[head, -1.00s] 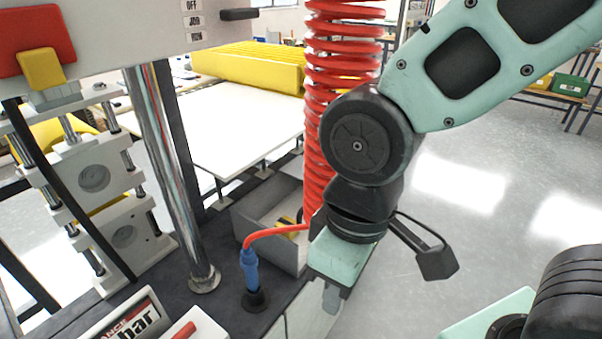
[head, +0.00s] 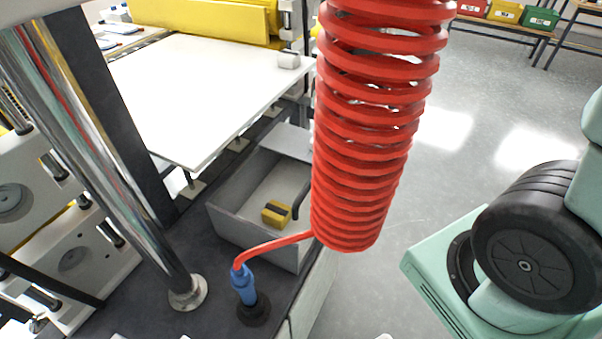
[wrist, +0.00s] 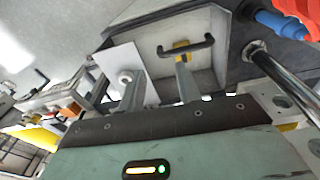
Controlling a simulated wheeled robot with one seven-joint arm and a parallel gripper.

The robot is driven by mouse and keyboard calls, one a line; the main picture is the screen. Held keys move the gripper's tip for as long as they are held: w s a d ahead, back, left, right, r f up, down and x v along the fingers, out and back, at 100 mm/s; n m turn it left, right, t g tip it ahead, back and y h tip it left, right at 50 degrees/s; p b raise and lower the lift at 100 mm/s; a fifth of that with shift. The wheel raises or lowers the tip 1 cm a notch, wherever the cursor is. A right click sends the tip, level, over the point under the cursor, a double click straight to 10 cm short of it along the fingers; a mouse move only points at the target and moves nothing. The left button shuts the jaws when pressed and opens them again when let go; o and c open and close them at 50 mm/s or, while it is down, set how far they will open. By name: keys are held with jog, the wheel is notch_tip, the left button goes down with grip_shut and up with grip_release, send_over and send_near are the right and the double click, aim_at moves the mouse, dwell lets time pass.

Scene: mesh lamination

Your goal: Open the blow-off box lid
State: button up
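The grey blow-off box (head: 232,222) stands on the dark machine base, left of the red coiled hose in the head view. I see into a pale recess with a yellow and black piece (head: 276,213) and a dark handle (head: 301,199). Whether a clear lid covers it, I cannot tell. The wrist view shows the box (wrist: 222,45) with the black handle (wrist: 200,47) across its pale face. My gripper (wrist: 157,74) is open and empty, its two fingers pointing toward the box, one below the handle; contact is unclear. The head view does not show my gripper.
A red coiled hose (head: 365,130) hangs beside the box and runs to a blue fitting (head: 243,284). A chrome post (head: 130,185) stands at the left. A white table (head: 190,90) lies behind. Open floor (head: 450,170) is on the right.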

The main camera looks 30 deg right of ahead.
jog(key=w+n, duration=0.2)
notch_tip(320, 180, up, 8)
jog(key=n+g+h, duration=0.2)
jog(key=n+g, duration=0.1)
jog(key=n, duration=1.4)
send_over(306, 187)
jog(key=w+a, duration=0.2)
jog(key=w, duration=0.1)
jog(key=x, duration=1.7)
jog(key=shift+a+f+p, duration=0.15)
jog(key=shift+a+p, duration=0.15)
jog(key=shift+p, duration=0.05)
grip_shut()
